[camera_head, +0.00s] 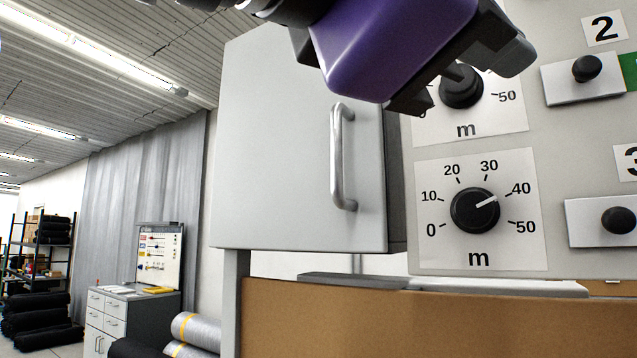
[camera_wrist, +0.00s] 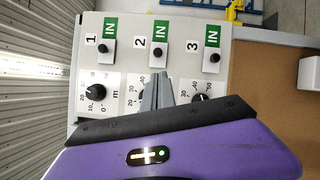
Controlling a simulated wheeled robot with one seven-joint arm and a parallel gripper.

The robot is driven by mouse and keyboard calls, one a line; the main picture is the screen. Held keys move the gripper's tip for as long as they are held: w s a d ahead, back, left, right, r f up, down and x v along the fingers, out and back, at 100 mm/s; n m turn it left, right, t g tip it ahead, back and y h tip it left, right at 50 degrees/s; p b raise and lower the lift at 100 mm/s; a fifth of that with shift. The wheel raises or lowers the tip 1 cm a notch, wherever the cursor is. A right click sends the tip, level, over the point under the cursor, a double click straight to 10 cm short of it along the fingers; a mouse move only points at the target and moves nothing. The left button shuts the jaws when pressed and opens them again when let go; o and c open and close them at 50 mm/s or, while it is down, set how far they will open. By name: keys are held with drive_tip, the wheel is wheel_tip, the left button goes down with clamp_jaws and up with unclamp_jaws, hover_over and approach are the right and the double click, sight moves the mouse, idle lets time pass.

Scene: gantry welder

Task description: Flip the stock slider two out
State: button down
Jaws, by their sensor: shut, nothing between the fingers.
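Stock slider two is a black round knob (camera_head: 587,68) on a white plate beneath the label 2. In the wrist view its knob (camera_wrist: 159,52) sits beside the label 2, with a green IN sign (camera_wrist: 161,31) showing past it. My gripper (camera_wrist: 157,78) is shut and empty. Its grey fingers point toward slider two and cover part of the middle dial. They look short of the knob; I see no contact. In the head view my purple gripper body hangs in front of the upper dial (camera_head: 461,90), and the fingers are mostly hidden.
Slider three (camera_head: 619,220) and slider one (camera_wrist: 110,46) flank slider two, slider one also showing IN. A lower dial (camera_head: 475,210) reads near 40. A grey cabinet door with a handle (camera_head: 341,157) stands left of the panel. A brown board (camera_head: 420,320) lies below.

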sight(562, 88)
drive_tip(key=x, duration=0.8)
